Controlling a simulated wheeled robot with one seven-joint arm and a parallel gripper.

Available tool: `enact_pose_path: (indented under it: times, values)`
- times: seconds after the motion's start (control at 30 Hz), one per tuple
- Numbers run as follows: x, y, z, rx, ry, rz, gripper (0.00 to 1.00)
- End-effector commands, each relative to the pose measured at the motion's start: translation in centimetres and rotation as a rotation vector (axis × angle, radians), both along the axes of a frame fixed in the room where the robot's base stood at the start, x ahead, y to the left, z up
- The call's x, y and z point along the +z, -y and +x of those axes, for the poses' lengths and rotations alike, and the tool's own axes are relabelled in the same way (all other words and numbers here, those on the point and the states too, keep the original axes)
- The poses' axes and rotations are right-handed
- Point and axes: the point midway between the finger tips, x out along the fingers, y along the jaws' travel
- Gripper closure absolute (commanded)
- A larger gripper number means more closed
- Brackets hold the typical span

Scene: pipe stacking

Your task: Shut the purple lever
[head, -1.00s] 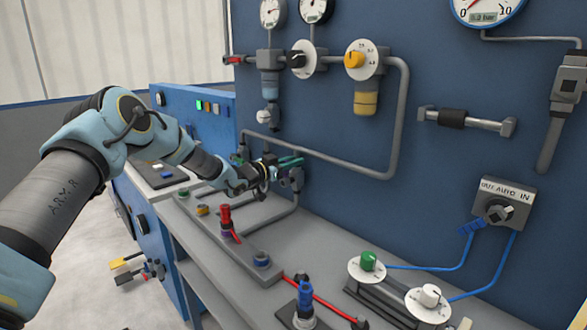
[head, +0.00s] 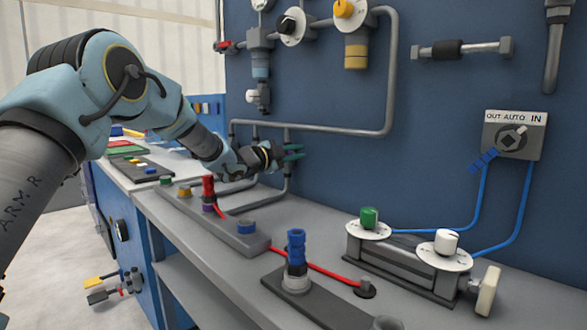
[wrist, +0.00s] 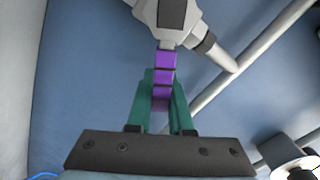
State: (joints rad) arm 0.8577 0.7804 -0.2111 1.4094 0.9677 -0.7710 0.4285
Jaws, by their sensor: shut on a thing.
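The purple lever (wrist: 166,62) shows in the wrist view, sticking out from a grey valve body (wrist: 172,22) on a pipe. My gripper (wrist: 162,90) has green fingers, one on each side of the lever, and is shut on it. In the head view my gripper (head: 291,153) is at the grey pipework low on the blue wall panel. The lever cannot be made out there, and the arm and fingers cover part of the valve.
A grey pipe (head: 392,75) loops along the blue panel above my gripper. Below stand a red fitting (head: 208,188), a blue fitting (head: 296,247), and green (head: 369,217) and white (head: 446,241) knobs on the grey bench. A red hose crosses the bench.

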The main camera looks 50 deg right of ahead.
Motion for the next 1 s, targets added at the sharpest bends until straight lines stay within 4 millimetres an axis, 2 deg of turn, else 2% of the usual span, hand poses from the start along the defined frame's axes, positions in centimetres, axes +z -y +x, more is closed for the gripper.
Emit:
enact_pose_path:
  times: [0.03,0.5,1.0]
  values:
    - [-1.3,0.0,-0.3,-0.002,0.047,-0.004,1.00]
    - [-3.4,0.0,-0.9,0.000,0.406,-0.022,1.00]
    - [-3.8,0.0,-1.0,-0.002,0.532,-0.029,1.00]
